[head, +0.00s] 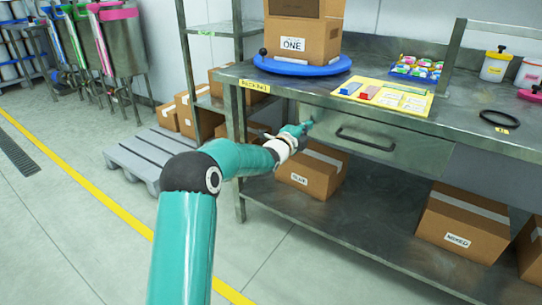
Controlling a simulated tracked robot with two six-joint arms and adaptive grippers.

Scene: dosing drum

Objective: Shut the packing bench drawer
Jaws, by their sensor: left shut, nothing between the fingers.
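The packing bench (470,147) has a grey metal drawer (415,158) under its top, with a dark bar handle (366,140) across its front. The drawer front sits close under the bench edge; I cannot tell whether a small gap remains behind it. My left gripper (303,127) is shut and empty, at the left end of the drawer front, left of the handle. It looks very near or against the front; contact is not clear. My right gripper is not in view.
On the bench are a box marked ONE (292,42) on a blue turntable (303,66), a yellow board (405,101), a parts tray (416,68) and a black ring (500,119). A grey pallet (150,152) lies left; the floor in front is clear.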

